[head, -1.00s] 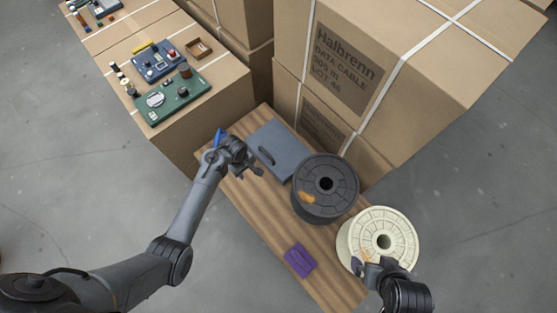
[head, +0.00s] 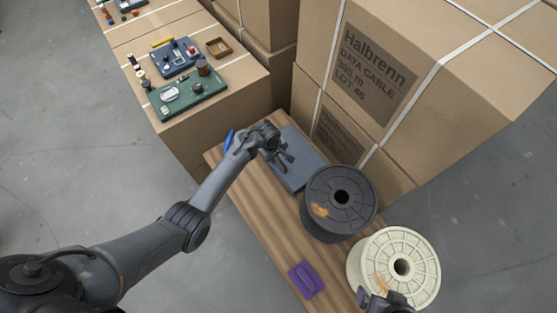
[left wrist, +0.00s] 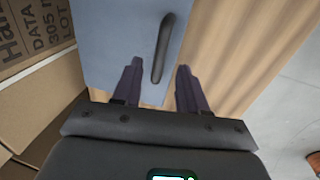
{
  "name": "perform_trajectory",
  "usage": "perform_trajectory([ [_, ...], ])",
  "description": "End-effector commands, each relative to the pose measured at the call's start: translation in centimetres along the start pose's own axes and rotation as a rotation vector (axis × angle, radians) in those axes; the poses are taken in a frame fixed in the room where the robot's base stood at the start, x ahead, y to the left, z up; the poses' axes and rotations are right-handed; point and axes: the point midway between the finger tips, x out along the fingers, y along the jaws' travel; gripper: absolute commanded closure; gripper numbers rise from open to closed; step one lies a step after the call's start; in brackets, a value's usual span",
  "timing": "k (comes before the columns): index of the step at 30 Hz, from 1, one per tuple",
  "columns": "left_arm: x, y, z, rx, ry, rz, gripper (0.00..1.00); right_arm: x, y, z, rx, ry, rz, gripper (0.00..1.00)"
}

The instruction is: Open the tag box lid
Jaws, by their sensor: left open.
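The tag box is a flat blue-grey box (head: 308,170) at the far end of the wooden bench; its lid looks shut. My left gripper (head: 284,158) is over the lid, open and empty, and partly covers it. In the left wrist view, the dark bar handle (left wrist: 164,45) on the blue-grey lid (left wrist: 110,30) appears between the two open fingertips of the left gripper (left wrist: 159,68). I cannot tell how far the fingertips are above it. My right gripper (head: 385,299) is at the bottom edge by the cream spool; its jaws are unclear.
A black spool (head: 340,200) stands right beside the box, and a cream spool (head: 422,262) stands nearer. A purple object (head: 306,280) lies on the wooden bench (head: 262,225). Tall cartons (head: 440,110) rise behind the box. A carton with circuit boards (head: 205,122) stands to the left.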

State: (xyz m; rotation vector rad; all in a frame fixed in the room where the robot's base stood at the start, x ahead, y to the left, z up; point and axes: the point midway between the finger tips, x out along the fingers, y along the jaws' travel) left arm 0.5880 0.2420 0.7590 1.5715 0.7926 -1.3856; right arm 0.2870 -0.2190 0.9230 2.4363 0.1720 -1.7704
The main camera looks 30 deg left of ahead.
Motion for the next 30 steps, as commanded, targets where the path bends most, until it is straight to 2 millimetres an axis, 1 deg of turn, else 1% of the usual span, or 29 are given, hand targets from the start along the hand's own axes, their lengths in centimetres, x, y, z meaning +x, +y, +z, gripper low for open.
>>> perform_trajectory([
  [1,1.1,-0.1,-0.1,0.001,0.001,-0.003,0.58,0.6,-0.1,0.2,0.001,-0.001,-0.002,0.0],
  [3,2.0,-0.1,0.0,0.001,0.0,-0.002,0.58,1.0,-0.1,0.3,0.002,-0.001,-0.003,0.0],
  [9,3.6,-0.1,0.0,0.001,0.0,-0.002,0.58,1.6,-0.2,0.6,0.004,-0.001,-0.005,0.0],
  [13,3.9,0.0,0.0,0.0,0.001,0.0,0.58,1.8,-0.2,0.6,0.004,-0.001,-0.005,0.0],
  [21,3.9,0.0,0.0,0.0,0.001,0.0,0.58,1.7,-0.1,0.6,0.001,-0.002,-0.002,0.0],
  [23,3.9,0.0,0.0,0.0,0.001,0.0,0.67,1.8,-0.1,0.6,-0.001,-0.002,-0.001,0.0],
  [27,3.9,-0.1,0.0,0.0,0.001,0.0,0.88,1.8,0.0,0.7,-0.005,-0.003,0.003,0.0],
  [29,3.9,-0.1,0.0,0.0,0.001,0.0,0.98,1.8,0.0,0.7,-0.006,-0.003,0.003,0.0],
  [30,3.9,-0.1,0.0,0.0,0.001,-0.001,1.0,1.8,0.0,0.7,-0.006,-0.003,0.003,0.0],
])
